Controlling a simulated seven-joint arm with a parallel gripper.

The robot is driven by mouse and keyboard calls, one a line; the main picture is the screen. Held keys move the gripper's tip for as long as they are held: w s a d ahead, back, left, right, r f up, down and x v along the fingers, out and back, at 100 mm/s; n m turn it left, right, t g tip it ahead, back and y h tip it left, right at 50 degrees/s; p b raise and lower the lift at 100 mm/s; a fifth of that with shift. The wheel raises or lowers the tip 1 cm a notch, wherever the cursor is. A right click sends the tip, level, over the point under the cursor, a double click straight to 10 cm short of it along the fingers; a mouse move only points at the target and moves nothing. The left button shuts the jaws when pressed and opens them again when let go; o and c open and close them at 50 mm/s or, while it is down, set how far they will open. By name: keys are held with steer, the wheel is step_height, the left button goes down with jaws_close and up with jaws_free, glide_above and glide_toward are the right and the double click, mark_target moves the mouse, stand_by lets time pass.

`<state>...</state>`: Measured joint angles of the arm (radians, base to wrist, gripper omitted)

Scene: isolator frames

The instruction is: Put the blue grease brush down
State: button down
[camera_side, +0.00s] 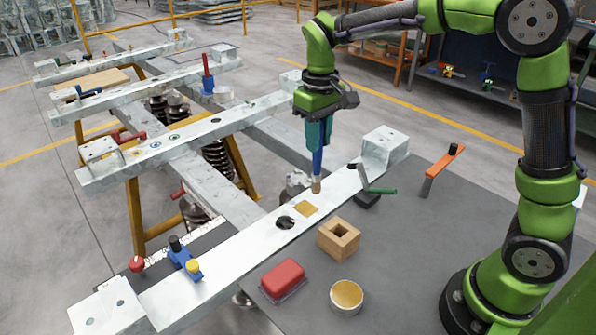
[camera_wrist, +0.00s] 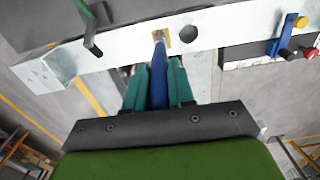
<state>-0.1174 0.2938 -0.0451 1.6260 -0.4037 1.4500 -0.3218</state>
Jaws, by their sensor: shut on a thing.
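My gripper (camera_side: 319,138) is shut on the blue grease brush (camera_side: 317,163). The brush hangs upright, with its pale tip pointing down at the near metal beam (camera_side: 250,255). The tip is close to a yellow-brown square patch (camera_side: 305,208) on the beam; I cannot tell whether it touches the beam. In the wrist view the blue handle (camera_wrist: 160,88) lies between my teal fingers, and its tip overlaps the patch.
A wooden block with a square hole (camera_side: 338,239), a red block (camera_side: 283,279) and a round tin with amber contents (camera_side: 346,296) stand on the grey table (camera_side: 420,255). A green-handled tool (camera_side: 374,186) and an orange-handled tool (camera_side: 443,168) lie to the right. The beam has a dark round hole (camera_side: 285,222).

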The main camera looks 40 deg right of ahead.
steer(key=s+a+r+n, duration=0.3)
steer(key=s+r+n, duration=0.1)
steer(key=s, duration=0.5)
step_height(320, 180, down, 11)
steer(key=s+n, duration=0.1)
steer(key=shift+s+a+n, duration=0.3)
steer(key=c, duration=1)
jaws_free()
steer(key=shift+o, duration=0.2)
